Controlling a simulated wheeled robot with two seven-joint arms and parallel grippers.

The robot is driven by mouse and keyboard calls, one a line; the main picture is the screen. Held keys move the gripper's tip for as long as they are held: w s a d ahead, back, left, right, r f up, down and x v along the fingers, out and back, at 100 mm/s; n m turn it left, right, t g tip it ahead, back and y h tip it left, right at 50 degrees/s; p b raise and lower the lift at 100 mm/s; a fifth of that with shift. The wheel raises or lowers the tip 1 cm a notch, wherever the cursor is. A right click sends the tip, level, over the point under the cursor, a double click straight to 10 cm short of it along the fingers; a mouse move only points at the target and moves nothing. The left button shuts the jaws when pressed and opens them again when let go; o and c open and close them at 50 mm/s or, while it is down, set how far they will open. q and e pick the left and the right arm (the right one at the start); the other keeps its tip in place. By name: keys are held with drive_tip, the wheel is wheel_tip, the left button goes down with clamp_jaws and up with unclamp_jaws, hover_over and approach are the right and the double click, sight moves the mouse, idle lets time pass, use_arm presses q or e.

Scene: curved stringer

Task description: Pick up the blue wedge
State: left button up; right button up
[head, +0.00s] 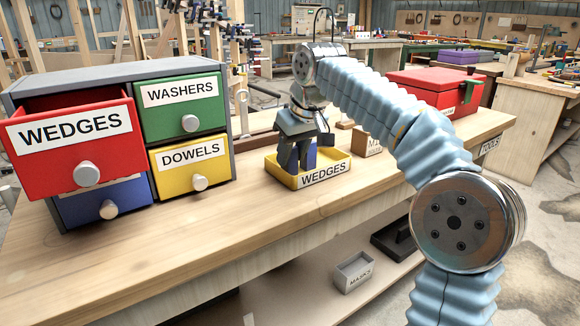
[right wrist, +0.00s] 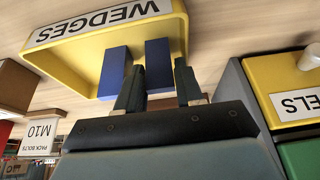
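Two blue wedges stand in a yellow tray labelled WEDGES (head: 325,176) on the bench. In the right wrist view, one blue wedge (right wrist: 158,56) shows between the fingertips of my right gripper (right wrist: 160,85), and the other blue wedge (right wrist: 112,68) is beside the left finger. The fingers are apart, with a narrow gap at the right finger; I cannot tell whether either one touches the wedge. In the head view, my right gripper (head: 297,155) points down into the tray and hides most of the wedges. My left gripper is not in view.
A drawer cabinet (head: 125,75) stands at the left, its red WEDGES drawer (head: 70,150) pulled out. A box labelled M10 (right wrist: 40,138) is close to the tray. A red toolbox (head: 435,88) stands at the back right. The bench front (head: 215,225) is clear.

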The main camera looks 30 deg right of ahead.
drive_tip(key=shift+f, duration=0.1)
drive_tip(key=shift+c, duration=0.3)
clamp_jaws()
